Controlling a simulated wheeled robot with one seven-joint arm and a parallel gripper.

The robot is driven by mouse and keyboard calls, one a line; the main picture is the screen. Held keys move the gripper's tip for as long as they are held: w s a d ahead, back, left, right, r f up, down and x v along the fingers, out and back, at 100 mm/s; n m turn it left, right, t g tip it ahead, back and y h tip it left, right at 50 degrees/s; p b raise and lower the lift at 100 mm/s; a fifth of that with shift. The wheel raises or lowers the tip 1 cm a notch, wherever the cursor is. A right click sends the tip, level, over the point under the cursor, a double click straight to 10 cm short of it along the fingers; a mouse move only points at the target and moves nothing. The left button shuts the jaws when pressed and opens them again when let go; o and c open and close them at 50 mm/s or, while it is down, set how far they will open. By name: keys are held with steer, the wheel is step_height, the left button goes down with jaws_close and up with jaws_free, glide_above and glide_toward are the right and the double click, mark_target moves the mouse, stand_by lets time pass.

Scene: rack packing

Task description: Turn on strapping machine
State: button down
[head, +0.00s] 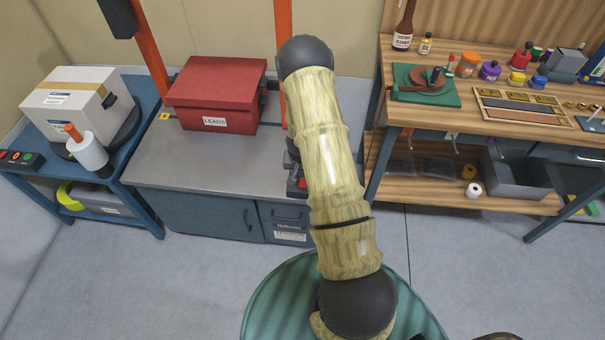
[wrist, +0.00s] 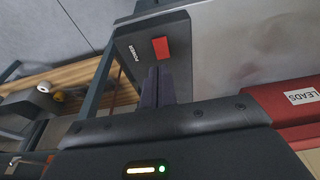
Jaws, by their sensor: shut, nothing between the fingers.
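The strapping machine (head: 185,215) is a blue cabinet with a grey metal top and orange uprights, left of centre in the head view. In the wrist view, a dark panel marked POWER (wrist: 128,62) carries a red rocker switch (wrist: 161,48). My gripper (wrist: 158,72) is shut and empty, its dark fingertips pointing at the panel just below the switch in the picture. I cannot tell whether they touch it. In the head view my arm hides most of the panel and gripper; a bit of red (head: 303,184) shows beside the arm.
A red box labelled LEADS (head: 215,92) sits on the machine top, left of my arm. A wooden workbench (head: 480,125) with jars and tools stands to the right. A blue cart (head: 145,200) with a carton (head: 75,100) is at left. Floor in front is clear.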

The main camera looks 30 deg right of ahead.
step_height(320, 180, up, 6)
steer(key=s+a, duration=0.2)
steer(key=shift+s+b, duration=0.25)
steer(key=shift+b, duration=0.05)
steer(key=shift+w, duration=0.1)
steer(key=s+a+r+n+y, duration=0.1)
steer(key=s+a+r+n, duration=0.1)
steer(key=a+r, duration=0.35)
steer(key=s+a+r+n+y, duration=0.1)
steer(key=s+a+r, duration=0.2)
steer(key=r, duration=0.5)
steer(key=s+a+r+n, duration=0.3)
steer(key=s+a+r, duration=0.1)
steer(key=s+r, duration=0.4)
steer(key=shift+s+a+r+n, duration=0.25)
steer(key=shift+s+n, duration=0.15)
steer(key=shift+s, duration=0.85)
